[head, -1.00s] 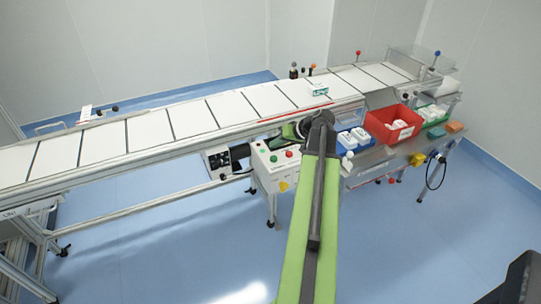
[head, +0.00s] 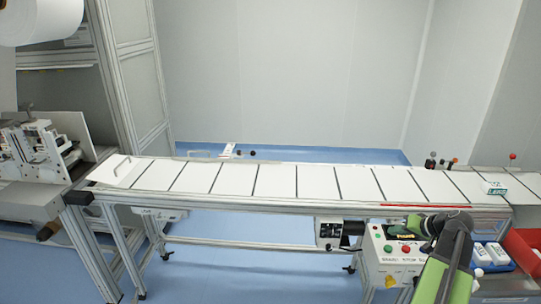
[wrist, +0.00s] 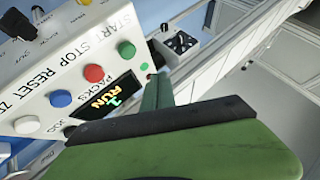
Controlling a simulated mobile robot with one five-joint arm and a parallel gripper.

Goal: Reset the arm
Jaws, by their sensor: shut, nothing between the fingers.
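My arm shows in the lower right of the head view, green with a dark joint. My gripper (wrist: 158,84) is shut and empty in the wrist view, its green fingers together in front of the control box (wrist: 45,92). In the head view the box (head: 386,262) stands below the conveyor's front edge, just left of my arm. The wrist view shows a green button (wrist: 126,49), a red button (wrist: 94,73), a blue button (wrist: 60,98) and a white button (wrist: 27,124). The fingers partly cover the box's near side.
A long conveyor with white panels (head: 230,180) spans the head view. A small white and green pack (head: 494,189) lies on its right part. A red bin (head: 524,246) and blue bin (head: 491,256) stand at the right. A machine (head: 40,150) stands at the left.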

